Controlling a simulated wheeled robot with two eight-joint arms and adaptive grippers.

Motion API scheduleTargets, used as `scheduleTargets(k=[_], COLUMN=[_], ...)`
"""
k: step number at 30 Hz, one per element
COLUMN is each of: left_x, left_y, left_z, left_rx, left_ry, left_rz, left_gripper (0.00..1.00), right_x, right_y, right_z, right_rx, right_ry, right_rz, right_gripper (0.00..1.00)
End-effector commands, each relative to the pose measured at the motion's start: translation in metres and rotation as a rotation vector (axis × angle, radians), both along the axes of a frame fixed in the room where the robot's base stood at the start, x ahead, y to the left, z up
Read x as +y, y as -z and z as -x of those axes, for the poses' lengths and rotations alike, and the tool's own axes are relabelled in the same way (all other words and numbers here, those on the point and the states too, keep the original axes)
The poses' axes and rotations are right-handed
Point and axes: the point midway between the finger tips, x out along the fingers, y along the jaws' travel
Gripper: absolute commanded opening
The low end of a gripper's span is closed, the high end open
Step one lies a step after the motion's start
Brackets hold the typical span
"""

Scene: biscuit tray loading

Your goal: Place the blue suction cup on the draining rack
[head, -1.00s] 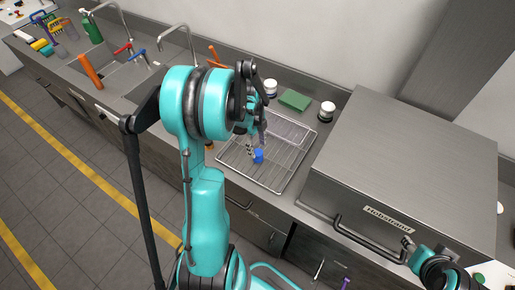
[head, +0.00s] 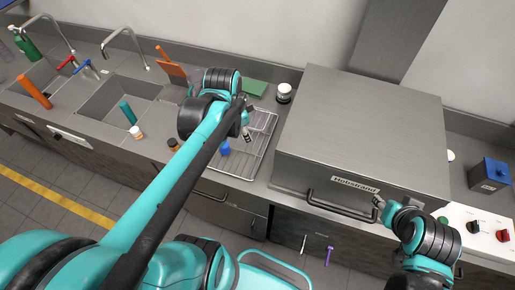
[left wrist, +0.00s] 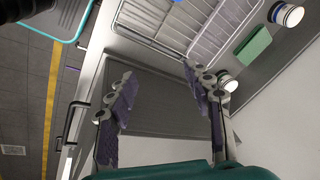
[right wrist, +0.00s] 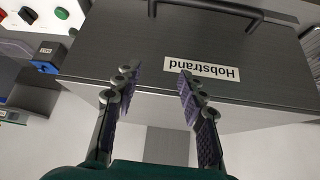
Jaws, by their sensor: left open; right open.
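The blue suction cup (head: 225,148) sits on the draining rack (head: 258,145), left of its middle, in the head view. The rack is a wire grid on the counter; part of it is hidden behind my left arm. It also shows at the top of the left wrist view (left wrist: 202,28). My left gripper (head: 246,132) is over the rack, up and right of the cup and apart from it. Its fingers are open and empty in the left wrist view (left wrist: 160,76). My right gripper (head: 379,204) is open and empty before the steel box, as the right wrist view (right wrist: 158,74) shows.
The large steel Hobstrand box (head: 355,125) with a front handle (head: 340,206) stands right of the rack. A green block (head: 255,87) and a jar (head: 284,93) are behind the rack. Sinks (head: 120,98) lie left. A small bottle (head: 173,144) stands at the rack's left.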

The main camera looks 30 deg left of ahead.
Motion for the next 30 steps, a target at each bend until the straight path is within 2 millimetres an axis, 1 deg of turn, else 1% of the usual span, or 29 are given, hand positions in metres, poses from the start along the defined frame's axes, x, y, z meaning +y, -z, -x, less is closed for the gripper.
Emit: scheduleTargets(k=[1,3,6,9,12,15,30], left_x=[-0.019,-0.039,-0.062,-0.075,-0.083,-0.087,-0.088], left_y=[-0.004,-0.008,-0.009,-0.009,-0.008,-0.007,-0.007], left_z=[0.012,0.024,0.040,0.049,0.055,0.058,0.058], left_rx=[-0.048,-0.120,-0.209,-0.265,-0.298,-0.314,-0.316], left_ry=[-0.084,-0.227,-0.398,-0.512,-0.583,-0.622,-0.635], left_rz=[0.025,0.078,0.169,0.247,0.302,0.334,0.343], left_gripper=[0.51,0.51,0.51,0.51,0.51,0.51,0.51], right_x=[0.000,0.000,0.000,0.000,0.000,0.000,0.000], right_y=[0.000,0.000,0.000,0.000,0.000,0.000,0.000], right_z=[0.000,0.000,0.000,0.000,0.000,0.000,0.000], right_rx=[0.000,0.000,0.000,0.000,0.000,0.000,0.000], right_ry=[0.000,0.000,0.000,0.000,0.000,0.000,0.000], right_rz=[0.000,0.000,0.000,0.000,0.000,0.000,0.000], right_gripper=[0.41,0.41,0.41,0.41,0.41,0.41,0.41])
